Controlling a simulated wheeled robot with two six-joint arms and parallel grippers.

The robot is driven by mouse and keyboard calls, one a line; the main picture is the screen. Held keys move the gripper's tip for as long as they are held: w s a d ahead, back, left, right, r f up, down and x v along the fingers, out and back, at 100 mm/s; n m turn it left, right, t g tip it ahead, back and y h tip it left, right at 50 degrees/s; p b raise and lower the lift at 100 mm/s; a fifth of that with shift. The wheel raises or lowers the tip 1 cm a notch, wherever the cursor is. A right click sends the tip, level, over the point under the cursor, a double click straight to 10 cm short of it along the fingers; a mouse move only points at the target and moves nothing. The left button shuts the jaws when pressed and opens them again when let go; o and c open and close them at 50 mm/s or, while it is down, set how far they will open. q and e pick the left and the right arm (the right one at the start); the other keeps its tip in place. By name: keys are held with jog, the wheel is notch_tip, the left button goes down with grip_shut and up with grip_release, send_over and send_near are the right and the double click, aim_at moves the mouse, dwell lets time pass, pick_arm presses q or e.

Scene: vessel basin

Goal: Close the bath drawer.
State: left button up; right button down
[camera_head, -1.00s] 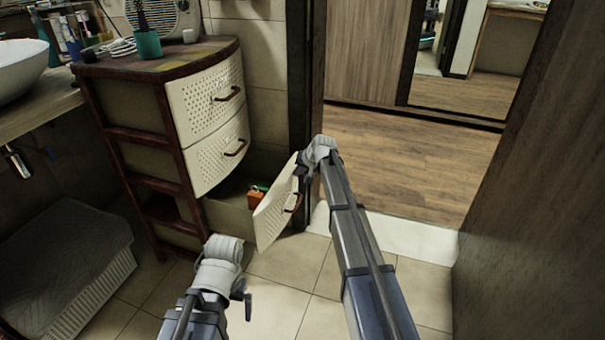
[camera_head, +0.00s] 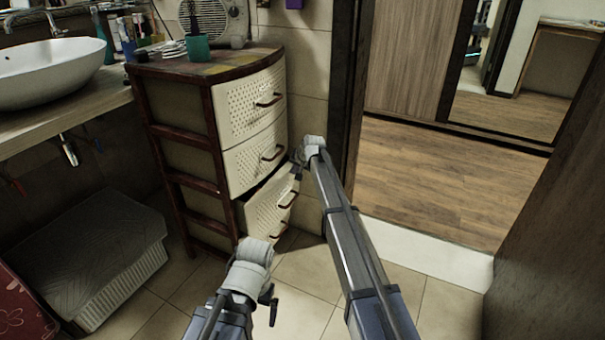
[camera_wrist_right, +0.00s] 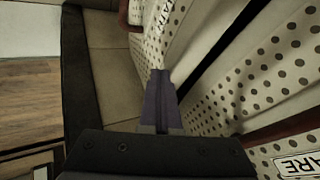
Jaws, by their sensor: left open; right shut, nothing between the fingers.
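The cabinet (camera_head: 188,158) has cream, dotted drawer fronts with dark handles. Its third drawer front (camera_head: 262,208) stands out a little, with a dark gap (camera_head: 268,187) along its top; the upper drawers (camera_head: 250,105) look shut. My right gripper (camera_head: 297,168) is shut and empty at the upper right edge of that front. In the right wrist view its fingers (camera_wrist_right: 161,88) lie close against a dotted front (camera_wrist_right: 205,90); contact cannot be told. My left gripper (camera_head: 271,300) is open and empty, low in front of the cabinet, apart from it.
A washbasin (camera_head: 50,65) on a counter and a grey-lidded basket (camera_head: 85,255) are at the left. A doorway with wooden floor (camera_head: 430,185) opens at the right. Floor tiles before the cabinet are clear.

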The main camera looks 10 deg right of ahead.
jog(key=shift+w+a, duration=0.35)
jog(key=shift+a, duration=0.2)
